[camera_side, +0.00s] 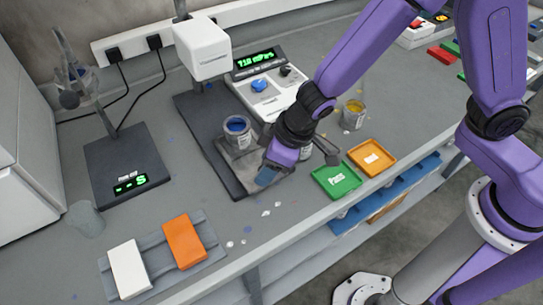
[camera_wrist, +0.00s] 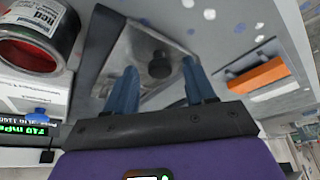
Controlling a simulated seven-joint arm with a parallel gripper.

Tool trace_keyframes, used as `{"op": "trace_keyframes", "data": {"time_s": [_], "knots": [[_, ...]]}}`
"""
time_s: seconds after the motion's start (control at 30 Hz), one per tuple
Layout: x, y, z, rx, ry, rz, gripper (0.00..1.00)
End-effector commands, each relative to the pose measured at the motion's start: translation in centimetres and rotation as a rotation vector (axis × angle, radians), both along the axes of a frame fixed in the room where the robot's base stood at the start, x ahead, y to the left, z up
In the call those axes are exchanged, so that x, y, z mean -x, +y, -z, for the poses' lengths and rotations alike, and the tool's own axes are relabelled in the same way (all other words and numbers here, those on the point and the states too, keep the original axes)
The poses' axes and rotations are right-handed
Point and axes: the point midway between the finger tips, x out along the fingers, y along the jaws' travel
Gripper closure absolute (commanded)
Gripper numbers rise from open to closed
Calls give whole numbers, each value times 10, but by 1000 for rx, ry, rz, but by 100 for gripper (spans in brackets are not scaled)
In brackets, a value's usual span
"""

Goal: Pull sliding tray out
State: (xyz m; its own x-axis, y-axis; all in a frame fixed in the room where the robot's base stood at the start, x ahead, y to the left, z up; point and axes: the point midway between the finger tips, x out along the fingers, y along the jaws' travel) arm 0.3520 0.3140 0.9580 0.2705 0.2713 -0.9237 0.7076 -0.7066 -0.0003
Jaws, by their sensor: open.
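The sliding tray (camera_side: 232,160) is a grey metal plate on a dark base under a white mixer head in the side view. An open can of blue paint (camera_side: 237,128) stands on it. In the wrist view the tray (camera_wrist: 146,42) carries a dark round knob (camera_wrist: 160,66). My purple gripper (camera_side: 267,176) is over the tray's right front side. Its blue fingers (camera_wrist: 160,88) are spread apart in the wrist view, with the knob showing between them. I see no contact with the knob. The gripper hides part of the tray in the side view.
A white-and-grey console (camera_side: 268,95) with a green display stands behind. A red paint can (camera_wrist: 35,35) is close by in the wrist view. Green (camera_side: 337,179) and orange (camera_side: 371,157) trays lie to the right. The bench front before the tray holds only small paint spots.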

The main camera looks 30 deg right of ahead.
Motion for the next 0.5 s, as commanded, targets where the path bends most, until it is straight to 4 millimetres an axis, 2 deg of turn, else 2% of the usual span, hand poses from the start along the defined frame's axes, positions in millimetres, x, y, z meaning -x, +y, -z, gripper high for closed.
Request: {"op": "trace_keyframes", "data": {"time_s": [0.17, 0.5], "knots": [[1, -2, -9, -1, -2, 2, 45], [13, -14, -50, -3, -4, 1, 45]]}}
